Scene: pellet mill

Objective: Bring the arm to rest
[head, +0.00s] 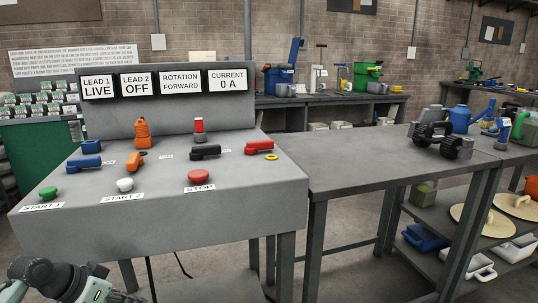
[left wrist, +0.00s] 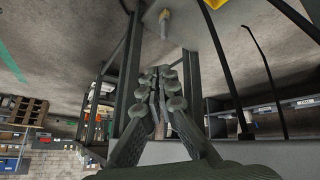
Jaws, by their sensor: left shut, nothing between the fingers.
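My left arm (head: 75,283) shows at the lower left corner of the head view, below the front of the control desk and apart from it. Its gripper is not clearly seen there. In the left wrist view my left gripper (left wrist: 158,78) has its dark fingers drawn together, with nothing between them. My right gripper is in neither view.
The grey control desk (head: 150,225) carries START 1 (head: 48,192), START 2 (head: 125,184) and STOP (head: 199,176) buttons and several coloured handles. Its panel reads LEAD 1 LIVE, LEAD 2 OFF, CURRENT 0 A. A mostly bare bench (head: 350,165) stands to the right.

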